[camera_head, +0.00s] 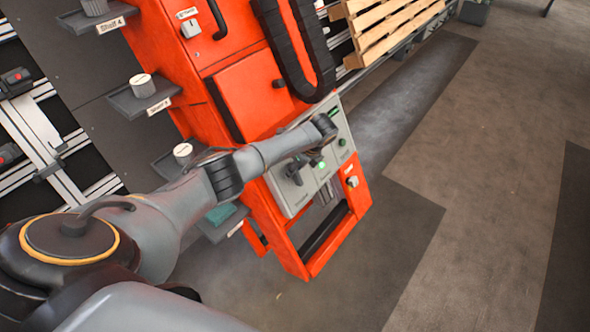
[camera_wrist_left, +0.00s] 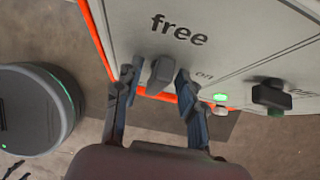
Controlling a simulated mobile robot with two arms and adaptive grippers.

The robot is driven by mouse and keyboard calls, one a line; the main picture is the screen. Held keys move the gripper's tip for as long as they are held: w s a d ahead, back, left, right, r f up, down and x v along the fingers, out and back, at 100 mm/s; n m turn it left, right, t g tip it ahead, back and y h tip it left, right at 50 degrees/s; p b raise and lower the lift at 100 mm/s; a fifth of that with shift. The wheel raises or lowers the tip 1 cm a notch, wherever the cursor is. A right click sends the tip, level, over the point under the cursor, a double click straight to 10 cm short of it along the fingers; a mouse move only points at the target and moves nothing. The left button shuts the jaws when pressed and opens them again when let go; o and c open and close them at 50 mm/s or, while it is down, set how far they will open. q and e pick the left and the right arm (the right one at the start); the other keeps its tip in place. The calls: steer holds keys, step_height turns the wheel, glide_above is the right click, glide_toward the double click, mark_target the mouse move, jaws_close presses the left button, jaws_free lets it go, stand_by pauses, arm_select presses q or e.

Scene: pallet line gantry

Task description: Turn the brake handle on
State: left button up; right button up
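The brake handle (camera_wrist_left: 160,76) is a short grey lever on a pale control panel, with "free" printed above it and "on" to its right. In the left wrist view my left gripper (camera_wrist_left: 157,80) is open, with one finger on each side of the handle. Narrow gaps show beside it, and I cannot tell whether either finger touches. In the head view my left arm reaches across to the panel (camera_head: 300,200) on the orange machine, with the left gripper (camera_head: 294,171) at its left part. The handle is hard to tell from the gripper there. My right gripper is out of view.
A lit green lamp (camera_wrist_left: 220,97) and a black knob (camera_wrist_left: 271,95) sit right of the handle. The orange machine (camera_head: 245,90) has an open lower frame. Labelled shelves (camera_head: 145,95) stand left, a wooden pallet (camera_head: 385,25) behind. Floor at right is clear.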

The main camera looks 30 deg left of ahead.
arm_select(q)
steer(key=shift+f, duration=0.15)
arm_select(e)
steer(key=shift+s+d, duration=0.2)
arm_select(q)
steer(key=shift+c, duration=0.6)
jaws_close()
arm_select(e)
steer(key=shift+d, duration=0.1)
